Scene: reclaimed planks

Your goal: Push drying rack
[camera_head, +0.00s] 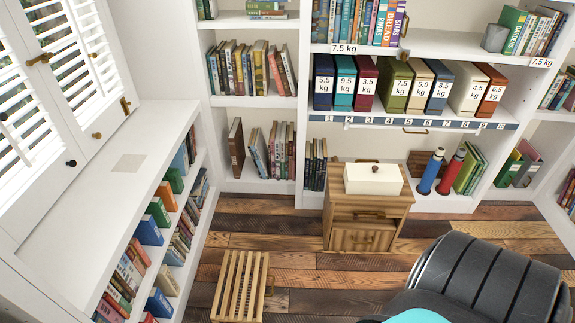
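A slatted wooden rack (240,284), which looks like the drying rack, stands on the plank floor at the lower middle of the head view. Its slats run lengthwise, and a small loop-like wooden part sticks out on its right side. Its lower end nears the bottom edge of the picture. Neither of my grippers can be seen in this view, and nothing visible touches the rack.
A white window bench with book shelves (100,240) runs along the left. A wooden cabinet (366,222) bearing a white box (373,179) stands behind the rack. A large black ridged form (480,280) fills the lower right. Plank floor (275,255) is open between them.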

